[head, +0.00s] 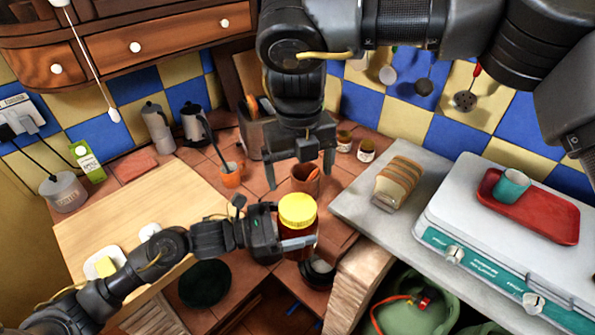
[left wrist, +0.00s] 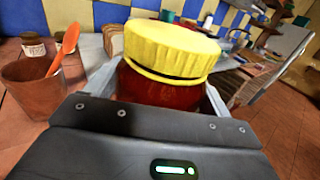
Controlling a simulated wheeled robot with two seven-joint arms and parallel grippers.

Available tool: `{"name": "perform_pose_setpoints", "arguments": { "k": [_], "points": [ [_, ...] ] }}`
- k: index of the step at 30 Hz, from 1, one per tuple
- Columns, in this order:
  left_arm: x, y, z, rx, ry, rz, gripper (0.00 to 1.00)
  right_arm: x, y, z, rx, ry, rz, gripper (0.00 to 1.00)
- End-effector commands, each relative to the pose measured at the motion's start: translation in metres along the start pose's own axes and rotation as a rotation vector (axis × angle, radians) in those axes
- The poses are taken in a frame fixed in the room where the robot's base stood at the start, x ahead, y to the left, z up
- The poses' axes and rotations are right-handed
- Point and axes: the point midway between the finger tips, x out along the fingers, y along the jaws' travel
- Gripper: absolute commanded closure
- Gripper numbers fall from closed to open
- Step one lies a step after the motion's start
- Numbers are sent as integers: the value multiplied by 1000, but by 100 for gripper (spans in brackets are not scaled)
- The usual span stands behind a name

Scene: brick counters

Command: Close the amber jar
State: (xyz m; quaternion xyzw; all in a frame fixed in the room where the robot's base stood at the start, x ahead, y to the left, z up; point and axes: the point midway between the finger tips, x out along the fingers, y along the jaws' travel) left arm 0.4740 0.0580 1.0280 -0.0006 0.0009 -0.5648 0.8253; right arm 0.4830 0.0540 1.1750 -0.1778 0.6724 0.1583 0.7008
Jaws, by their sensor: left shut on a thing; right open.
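The amber jar (head: 297,222) is dark red-brown with a yellow ribbed lid (head: 297,210) on top. In the left wrist view the jar body (left wrist: 160,92) stands between my fingers and the lid (left wrist: 170,48) covers its mouth. A dark line shows under the lid's rim; I cannot tell how tightly it sits. My left gripper (head: 292,243) is shut on the jar's body, below the lid. My right gripper (head: 299,172) is open and empty, fingers pointing down, above and behind the lid in the head view.
A terracotta pot (head: 305,180) with an orange spoon stands just behind the jar. A grey slab with sliced bread (head: 398,181) lies to the right, beside a white scale with a red tray (head: 535,215). A wooden board (head: 130,215) is at left. Small jars (head: 365,151) stand behind.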

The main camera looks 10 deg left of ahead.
Motion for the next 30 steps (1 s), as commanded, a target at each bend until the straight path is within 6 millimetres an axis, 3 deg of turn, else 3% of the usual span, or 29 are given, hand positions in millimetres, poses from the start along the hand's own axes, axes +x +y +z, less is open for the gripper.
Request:
{"name": "perform_pose_setpoints", "arguments": {
  "k": [18,24,30],
  "points": [
    [0,0,3,3,-7,0,82,1,6,-4,-1524,1,45,10],
    [0,0,3,3,-7,0,82,1,7,-5,-1868,-8,56,10],
    [0,0,3,3,-7,0,82,1,7,-5,-2030,-13,58,10]
  ]
}}
